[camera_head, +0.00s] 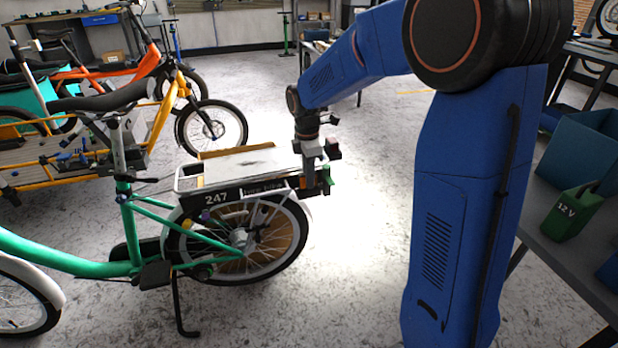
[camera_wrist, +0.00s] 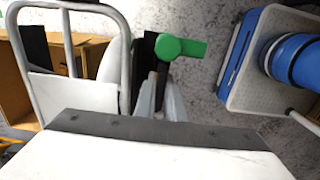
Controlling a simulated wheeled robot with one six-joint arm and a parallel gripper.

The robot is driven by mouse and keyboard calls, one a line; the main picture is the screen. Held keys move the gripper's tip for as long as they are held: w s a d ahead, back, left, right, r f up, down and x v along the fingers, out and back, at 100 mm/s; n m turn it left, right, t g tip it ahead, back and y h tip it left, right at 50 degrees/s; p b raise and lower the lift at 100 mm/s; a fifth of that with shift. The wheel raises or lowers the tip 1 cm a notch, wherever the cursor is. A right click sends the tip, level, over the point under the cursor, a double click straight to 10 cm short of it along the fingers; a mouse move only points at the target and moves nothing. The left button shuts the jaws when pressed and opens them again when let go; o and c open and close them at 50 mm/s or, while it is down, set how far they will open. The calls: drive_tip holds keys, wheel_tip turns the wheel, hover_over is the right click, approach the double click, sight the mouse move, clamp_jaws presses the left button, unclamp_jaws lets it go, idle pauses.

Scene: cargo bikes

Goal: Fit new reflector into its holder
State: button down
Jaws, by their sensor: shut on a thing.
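My gripper (camera_head: 313,182) points down at the rear end of the green bike's rack (camera_head: 187,178). In the wrist view its two grey fingers (camera_wrist: 160,98) are close together on a thin dark piece. A small orange-red patch, seemingly the reflector (camera_head: 320,181), shows at the fingertips in the head view; its face is mostly hidden. A green lever-like part (camera_wrist: 180,47) sits on a black piece, likely the holder (camera_wrist: 150,50), just beyond the fingers. Whether reflector and holder touch, I cannot tell.
The green bike (camera_head: 150,215) stands on its kickstand. Orange and yellow cargo bikes (camera_head: 150,110) stand behind it at left. A bench (camera_head: 565,235) with a green 12 V box (camera_head: 572,212) and a blue bin (camera_head: 590,150) is at right.

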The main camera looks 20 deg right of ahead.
drive_tip(key=shift+f, duration=0.65)
drive_tip(key=c, duration=1.7)
unclamp_jaws()
drive_tip(key=shift+c, duration=0.2)
wheel_tip(320, 180, up, 16)
drive_tip(key=s+d+r+m+t, duration=0.1)
drive_tip(key=s+d+r+m, duration=0.2)
drive_tip(key=s, duration=0.6)
drive_tip(key=s+d+f+m+t, duration=0.1)
drive_tip(key=s+f+m, duration=0.2)
drive_tip(key=s+m, duration=0.2)
drive_tip(key=s+d+f+m+t, duration=0.1)
drive_tip(key=s+f+m, duration=0.2)
drive_tip(key=s, duration=0.8)
drive_tip(key=s+d+f+m+t, duration=0.1)
drive_tip(key=s+f+m, duration=0.2)
drive_tip(key=s+m, duration=0.4)
drive_tip(key=shift+s+d+t, duration=0.3)
drive_tip(key=shift+s+t, duration=0.1)
drive_tip(key=shift+s, duration=0.35)
